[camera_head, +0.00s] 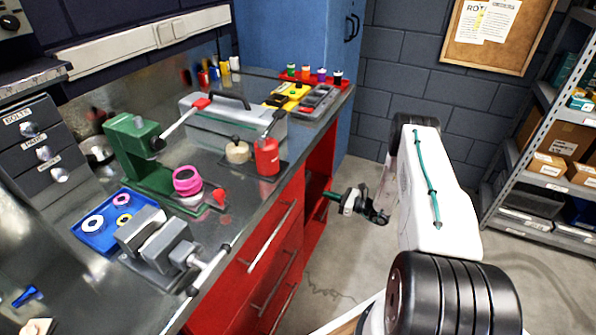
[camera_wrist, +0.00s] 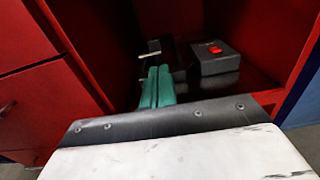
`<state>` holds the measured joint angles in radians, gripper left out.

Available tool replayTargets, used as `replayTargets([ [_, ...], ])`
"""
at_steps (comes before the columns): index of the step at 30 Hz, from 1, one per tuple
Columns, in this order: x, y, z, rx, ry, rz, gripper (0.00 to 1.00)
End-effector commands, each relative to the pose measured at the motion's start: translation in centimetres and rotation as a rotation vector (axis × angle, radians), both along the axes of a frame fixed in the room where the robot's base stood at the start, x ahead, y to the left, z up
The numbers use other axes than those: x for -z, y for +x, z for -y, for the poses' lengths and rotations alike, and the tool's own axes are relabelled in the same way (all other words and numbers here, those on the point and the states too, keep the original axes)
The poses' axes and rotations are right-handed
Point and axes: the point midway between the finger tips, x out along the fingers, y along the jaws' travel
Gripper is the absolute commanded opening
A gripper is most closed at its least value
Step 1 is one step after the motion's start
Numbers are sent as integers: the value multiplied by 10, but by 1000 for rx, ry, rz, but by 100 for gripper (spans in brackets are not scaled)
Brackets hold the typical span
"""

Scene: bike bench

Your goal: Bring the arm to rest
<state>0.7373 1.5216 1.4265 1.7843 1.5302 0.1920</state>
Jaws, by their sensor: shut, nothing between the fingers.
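My gripper (camera_head: 333,195) has green fingers and is at the open front of the red cabinet (camera_head: 319,160), right of the drawers. In the wrist view my gripper (camera_wrist: 158,88) shows its two green fingers side by side, shut with nothing between them. They point into the open red compartment (camera_wrist: 110,40). My white arm extends over the floor right of the bench.
In the compartment, a dark grey box (camera_wrist: 216,57) with a red top piece stands right of the fingers. A small metallic item (camera_wrist: 150,50) lies near the fingertips. Shelves (camera_head: 545,195) stand at right.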

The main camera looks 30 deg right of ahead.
Motion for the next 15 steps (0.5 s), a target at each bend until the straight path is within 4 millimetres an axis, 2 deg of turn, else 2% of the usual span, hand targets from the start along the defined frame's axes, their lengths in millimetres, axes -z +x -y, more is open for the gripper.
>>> replayTargets([
  [8, 5, -5, -7, -32, -24, -8, 0],
  [12, 18, -33, -36, -138, -37, -59, 0],
  [14, 10, -47, -49, -219, -61, -74, 0],
  [15, -1, -53, -57, -275, -83, -79, 0],
])
